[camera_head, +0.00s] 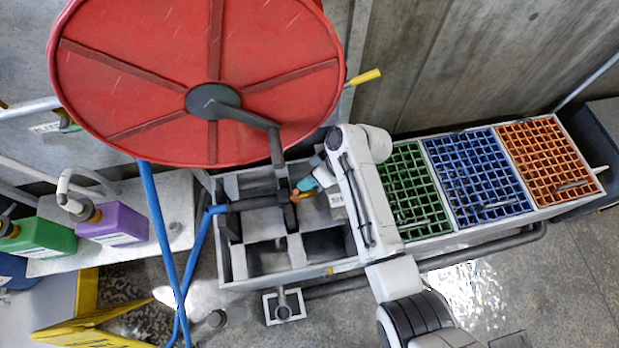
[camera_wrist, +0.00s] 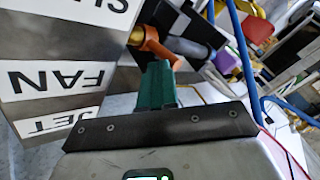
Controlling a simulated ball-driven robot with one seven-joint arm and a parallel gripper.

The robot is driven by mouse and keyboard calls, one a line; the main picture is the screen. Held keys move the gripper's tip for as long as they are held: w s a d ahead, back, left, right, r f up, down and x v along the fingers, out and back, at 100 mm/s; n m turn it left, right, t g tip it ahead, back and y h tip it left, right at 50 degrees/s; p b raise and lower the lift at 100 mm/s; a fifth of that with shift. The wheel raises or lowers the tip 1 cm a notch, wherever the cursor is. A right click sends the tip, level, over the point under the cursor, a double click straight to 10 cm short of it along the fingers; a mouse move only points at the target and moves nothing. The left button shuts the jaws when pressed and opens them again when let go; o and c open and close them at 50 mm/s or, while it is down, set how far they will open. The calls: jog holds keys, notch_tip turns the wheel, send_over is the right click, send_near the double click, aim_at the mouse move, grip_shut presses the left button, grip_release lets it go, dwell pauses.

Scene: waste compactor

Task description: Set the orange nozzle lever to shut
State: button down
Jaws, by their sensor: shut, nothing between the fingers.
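The orange nozzle lever (camera_head: 295,195) sits at the end of a dark nozzle (camera_head: 258,203), over the open bin frame below the red reel. In the wrist view the lever (camera_wrist: 153,44) slants from a round hub down to just beyond my fingertips. My gripper (camera_head: 306,184) has teal fingers, closed together, right beside the lever. In the wrist view the fingers (camera_wrist: 157,86) overlap the lever's near end; I cannot tell if they touch it. A label plate (camera_wrist: 60,75) left of the lever reads SHU, cut off by the frame, then FAN and JET.
A large red hose reel (camera_head: 150,80) hangs above the frame. Green (camera_head: 413,190), blue (camera_head: 475,175) and orange (camera_head: 550,160) grates line the right. Blue tubes (camera_head: 165,240) and a purple bottle (camera_head: 112,224) stand left. My arm covers part of the frame.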

jog(key=shift+s+t, duration=0.3)
jog(key=shift+s+d+n+t+y+p, duration=0.15)
jog(key=shift+s+n+t+y+p, duration=0.15)
jog(key=shift+s+t, duration=0.1)
jog(key=shift+s+d+f+n+t+y+b, duration=0.1)
jog(key=shift+s+d+f+n+t+y, duration=0.1)
jog(key=shift+s+t, duration=0.25)
jog(key=shift+s+d+f+n+t+y+b, duration=0.15)
jog(key=shift+s+f+t, duration=0.15)
jog(key=shift+s, duration=0.2)
jog(key=shift+s+d+f+n+t+y+b, duration=0.1)
jog(key=shift+s+f+n+t, duration=0.05)
jog(key=shift+s+t, duration=0.3)
jog(key=shift+s, duration=0.15)
jog(key=shift+a, duration=0.1)
